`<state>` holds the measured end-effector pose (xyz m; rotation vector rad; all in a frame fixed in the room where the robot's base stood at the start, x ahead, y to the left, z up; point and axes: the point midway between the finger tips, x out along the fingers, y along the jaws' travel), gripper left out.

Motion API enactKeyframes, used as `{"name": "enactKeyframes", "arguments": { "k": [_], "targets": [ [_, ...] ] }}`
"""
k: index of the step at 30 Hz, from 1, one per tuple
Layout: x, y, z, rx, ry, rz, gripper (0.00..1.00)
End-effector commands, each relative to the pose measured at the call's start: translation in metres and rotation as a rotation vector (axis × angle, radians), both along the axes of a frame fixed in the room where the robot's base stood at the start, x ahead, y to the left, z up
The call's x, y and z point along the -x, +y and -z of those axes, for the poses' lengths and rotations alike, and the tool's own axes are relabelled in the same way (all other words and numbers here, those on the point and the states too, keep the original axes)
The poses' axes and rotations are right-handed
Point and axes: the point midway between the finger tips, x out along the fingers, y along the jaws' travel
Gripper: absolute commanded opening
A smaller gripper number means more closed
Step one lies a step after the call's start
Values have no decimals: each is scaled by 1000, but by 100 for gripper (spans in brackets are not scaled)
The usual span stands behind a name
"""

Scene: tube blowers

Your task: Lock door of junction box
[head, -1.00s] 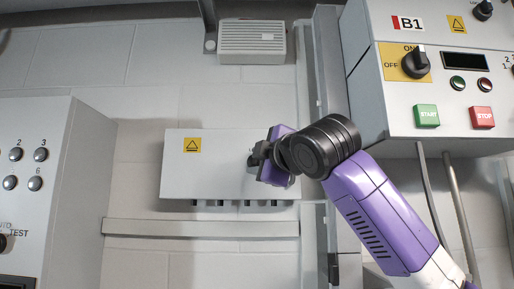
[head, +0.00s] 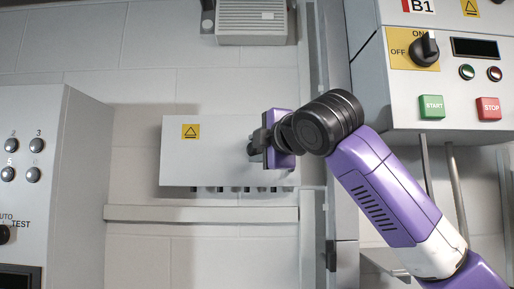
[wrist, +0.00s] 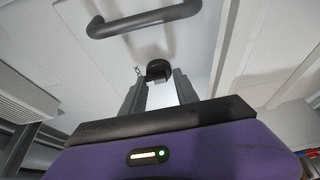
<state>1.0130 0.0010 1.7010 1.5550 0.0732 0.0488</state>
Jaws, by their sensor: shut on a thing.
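The junction box (head: 215,150) is a pale grey wall box with a yellow warning sticker (head: 190,131); its door looks closed. My gripper (head: 253,147) is at the right part of its front face. In the wrist view, a black rounded knob (wrist: 159,69) sits on the pale panel between the tips of my gripper (wrist: 160,85), which is shut on it. A small key mark shows left of the knob. A dark bar handle (wrist: 145,19) is beyond the knob, apart from the fingers. In the head view my gripper hides the knob and handle.
A control panel (head: 450,75) with a black rotary switch (head: 424,49) and START and STOP buttons stands at the right, near my arm. A grey cabinet (head: 70,170) is at the left. A vent box (head: 250,22) is above; a rail (head: 200,214) runs below.

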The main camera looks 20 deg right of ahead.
Motion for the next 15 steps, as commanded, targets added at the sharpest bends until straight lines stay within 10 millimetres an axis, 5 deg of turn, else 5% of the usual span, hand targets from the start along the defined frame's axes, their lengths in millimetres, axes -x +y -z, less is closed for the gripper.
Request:
{"name": "enactKeyframes", "arguments": {
  "k": [1, 2, 4, 15],
  "targets": [
    [3, -2, -12, 0, -27, 3, 0],
    [3, -2, -13, 0, -27, 3, 38],
    [3, -2, -12, -1, -26, 3, 50],
    [2, -1, -6, -1, -15, 1, 50]
  ]
}}
